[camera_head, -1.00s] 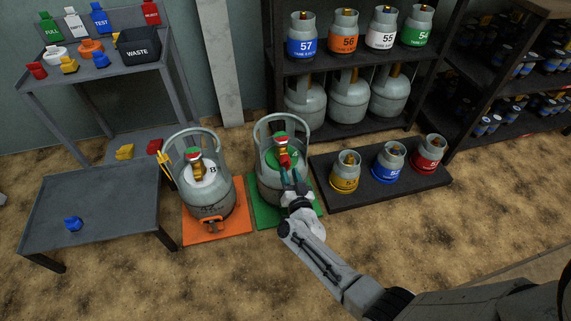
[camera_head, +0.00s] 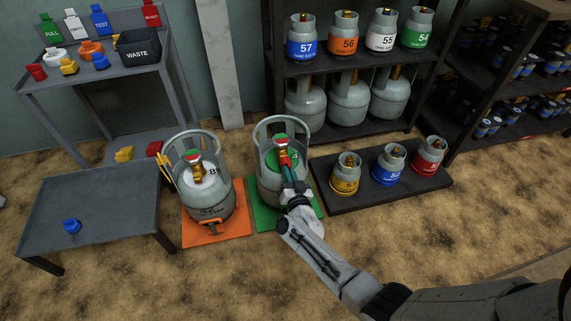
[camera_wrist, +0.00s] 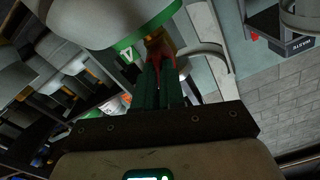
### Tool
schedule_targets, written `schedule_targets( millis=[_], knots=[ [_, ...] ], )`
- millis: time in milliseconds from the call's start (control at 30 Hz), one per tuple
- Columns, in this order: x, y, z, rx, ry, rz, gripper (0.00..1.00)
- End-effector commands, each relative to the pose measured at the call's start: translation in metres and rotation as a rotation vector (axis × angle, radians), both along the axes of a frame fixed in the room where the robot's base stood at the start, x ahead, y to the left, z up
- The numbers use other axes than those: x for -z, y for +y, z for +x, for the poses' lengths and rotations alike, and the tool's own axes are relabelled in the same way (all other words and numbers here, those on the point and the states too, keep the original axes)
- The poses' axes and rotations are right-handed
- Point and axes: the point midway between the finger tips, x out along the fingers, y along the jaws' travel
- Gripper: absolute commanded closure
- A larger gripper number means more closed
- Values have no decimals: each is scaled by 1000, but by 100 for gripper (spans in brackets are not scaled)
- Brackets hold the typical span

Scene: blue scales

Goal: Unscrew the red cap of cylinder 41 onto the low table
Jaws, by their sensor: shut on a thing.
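Cylinder 41 (camera_head: 269,186) is a grey gas cylinder with a green label, standing upright on a green mat (camera_head: 264,222). Its number is mostly hidden by my arm. The red cap (camera_head: 284,160) sits at the brass valve, in front of a round green and red top. My gripper (camera_head: 287,170) is shut on the red cap; in the wrist view its green fingers (camera_wrist: 161,85) reach the red cap (camera_wrist: 157,63) beside the brass valve (camera_wrist: 158,43). The low table (camera_head: 100,197) stands at the left with a blue cap (camera_head: 72,226) on it.
A second grey cylinder (camera_head: 208,196) stands on an orange mat (camera_head: 217,237) between the low table and cylinder 41. Small cylinders (camera_head: 391,160) stand on a black platform at right. A grey rack with a waste bin (camera_head: 138,47) stands behind the table. Most of the tabletop is bare.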

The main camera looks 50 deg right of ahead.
Motion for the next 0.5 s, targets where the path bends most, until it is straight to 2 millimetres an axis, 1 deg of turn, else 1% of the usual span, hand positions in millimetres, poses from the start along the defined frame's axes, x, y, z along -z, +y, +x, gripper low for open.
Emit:
schedule_targets(
  millis=[300, 500],
  knots=[
    [-1, 0, 0, 0, 8, -12, 100],
    [-2, 1, 0, -2, 101, -148, 100]
  ],
)
